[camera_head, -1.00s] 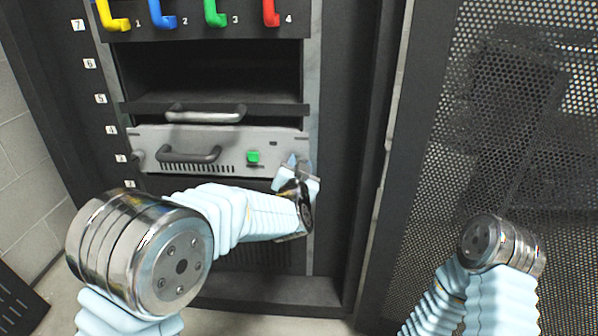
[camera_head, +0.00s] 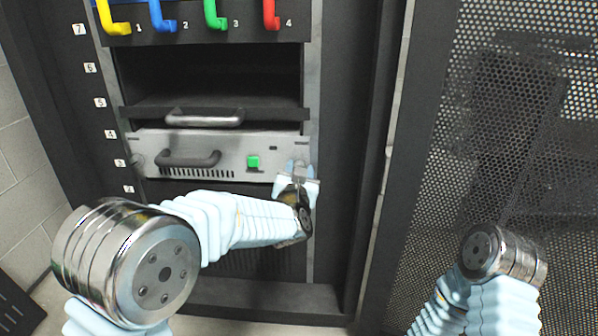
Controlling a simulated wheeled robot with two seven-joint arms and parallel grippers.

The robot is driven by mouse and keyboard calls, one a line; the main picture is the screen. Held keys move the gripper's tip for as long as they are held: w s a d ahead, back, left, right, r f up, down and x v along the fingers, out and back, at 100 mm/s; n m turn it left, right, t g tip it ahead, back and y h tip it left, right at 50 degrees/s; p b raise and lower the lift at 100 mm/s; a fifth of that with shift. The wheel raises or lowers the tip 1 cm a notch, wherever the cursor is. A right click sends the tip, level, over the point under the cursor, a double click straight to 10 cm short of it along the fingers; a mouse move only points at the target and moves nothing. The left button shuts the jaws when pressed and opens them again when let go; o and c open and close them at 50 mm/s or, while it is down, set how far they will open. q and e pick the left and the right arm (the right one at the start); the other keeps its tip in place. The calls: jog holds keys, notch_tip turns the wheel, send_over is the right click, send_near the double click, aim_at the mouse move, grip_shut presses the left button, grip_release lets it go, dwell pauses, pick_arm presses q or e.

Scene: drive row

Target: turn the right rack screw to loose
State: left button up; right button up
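My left gripper (camera_head: 298,170) is at the panel's right end, where the right rack screw would sit. Its fingers and wrist hide the screw, so I cannot see the screw's position or whether the fingers are closed on it. The left rack screw (camera_head: 137,160) shows at the panel's left end. My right arm is at the lower right; its gripper is outside the view.
Above the unit are a shelf with a grey handle (camera_head: 205,117) and an open dark bay (camera_head: 210,75). Yellow, blue, green and red hooks (camera_head: 270,15) hang at the top. A perforated door (camera_head: 500,120) stands at the right.

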pick_arm(q)
jog(key=shift+o, duration=1.2)
jog(key=shift+r, duration=0.1)
jog(key=shift+s, duration=0.15)
jog(key=s+a+p, duration=0.1)
jog(key=s, duration=1.2)
jog(key=shift+s+a+r+p, duration=0.2)
jog(key=shift+s+p, duration=0.05)
jog(key=shift+p, duration=0.1)
